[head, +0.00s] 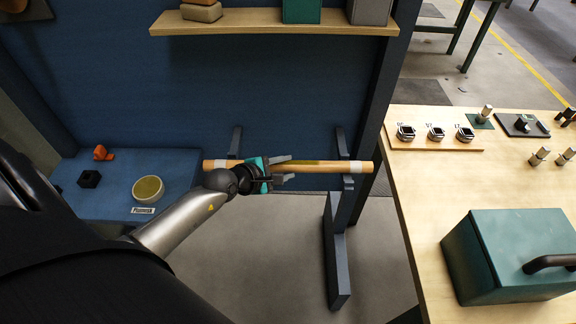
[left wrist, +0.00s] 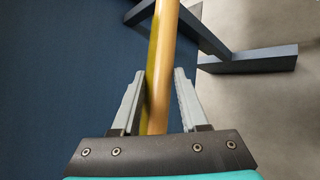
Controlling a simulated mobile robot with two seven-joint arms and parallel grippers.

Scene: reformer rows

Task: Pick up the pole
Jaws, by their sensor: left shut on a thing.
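The pole (head: 335,167) is a long, light wooden rod with pale bands near both ends and a yellow-green mark near its middle. It lies level across the middle of the head view, in front of a dark blue stand. My left gripper (head: 282,169) is shut on the pole near its middle. The left wrist view shows the pole (left wrist: 166,50) running between the two grey fingers (left wrist: 160,90). I cannot tell whether the pole still touches the stand's uprights. My right gripper is not in view.
A blue bench (head: 108,205) at left holds a round bowl (head: 148,189), a black block (head: 89,179) and an orange piece (head: 103,153). A wooden shelf (head: 275,24) is above. A wooden table (head: 425,188) at right carries a green box (head: 510,250). The stand's dark foot (head: 338,270) is below.

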